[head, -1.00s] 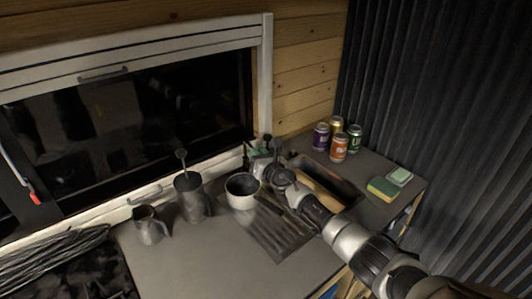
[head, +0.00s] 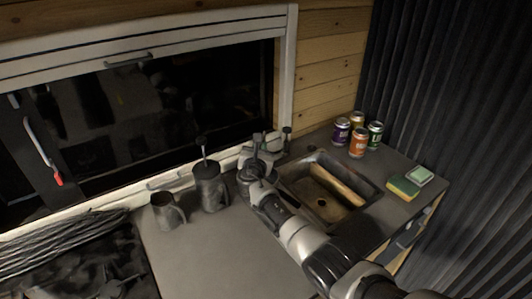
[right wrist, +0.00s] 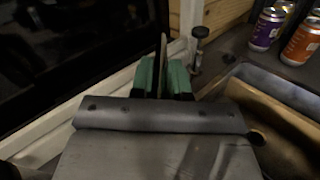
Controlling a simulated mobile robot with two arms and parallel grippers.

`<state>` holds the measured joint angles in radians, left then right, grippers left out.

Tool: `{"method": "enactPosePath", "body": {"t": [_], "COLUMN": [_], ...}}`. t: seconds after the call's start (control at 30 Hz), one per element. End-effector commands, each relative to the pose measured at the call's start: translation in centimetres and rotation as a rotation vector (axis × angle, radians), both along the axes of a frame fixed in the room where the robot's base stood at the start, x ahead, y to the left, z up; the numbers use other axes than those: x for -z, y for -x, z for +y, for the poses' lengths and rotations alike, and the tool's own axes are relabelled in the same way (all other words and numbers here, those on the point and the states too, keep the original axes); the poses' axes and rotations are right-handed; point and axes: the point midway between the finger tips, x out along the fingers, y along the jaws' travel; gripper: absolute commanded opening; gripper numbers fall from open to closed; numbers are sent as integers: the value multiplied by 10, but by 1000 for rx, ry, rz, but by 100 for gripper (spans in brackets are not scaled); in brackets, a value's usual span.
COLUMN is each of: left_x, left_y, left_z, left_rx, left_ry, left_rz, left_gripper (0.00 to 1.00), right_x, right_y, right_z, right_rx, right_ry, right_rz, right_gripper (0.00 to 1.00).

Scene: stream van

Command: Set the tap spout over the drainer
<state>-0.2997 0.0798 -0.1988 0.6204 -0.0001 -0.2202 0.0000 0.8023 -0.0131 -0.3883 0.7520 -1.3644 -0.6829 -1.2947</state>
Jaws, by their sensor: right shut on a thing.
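My right arm reaches in from the lower right in the head view. Its gripper (head: 256,160) is beside the window sill, at the left end of the sink. In the right wrist view its green fingers (right wrist: 165,78) are closed on a thin upright piece (right wrist: 163,48), which looks like the tap spout. A dark-knobbed post (head: 286,134) of the tap stands just right of the gripper; it also shows in the right wrist view (right wrist: 199,38). The spout's tip cannot be made out. My left gripper is not in view.
The sink (head: 325,209) is right of my arm with a wooden board (head: 338,183) in it. The front left counter is clear.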

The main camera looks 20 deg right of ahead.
Motion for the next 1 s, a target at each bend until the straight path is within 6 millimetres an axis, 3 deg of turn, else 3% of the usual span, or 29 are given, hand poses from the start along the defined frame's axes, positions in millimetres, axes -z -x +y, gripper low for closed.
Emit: {"method": "enactPosePath", "body": {"t": [0.2,0.77,0.8,0.9,1.0], "left_x": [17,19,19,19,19], "left_y": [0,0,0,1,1], "left_z": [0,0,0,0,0], "left_rx": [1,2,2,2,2], "left_ry": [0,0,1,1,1], "left_rz": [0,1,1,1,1], "left_gripper": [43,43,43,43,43], "right_x": [0,-3,-3,-2,-1], "right_y": [-4,-5,-5,-5,-5], "right_z": [5,8,8,8,8], "right_rx": [76,101,101,100,99], "right_ry": [-2,-2,-2,-1,-1], "right_rz": [-5,-6,-6,-5,-3], "right_gripper": [0,0,23,38,39]}}
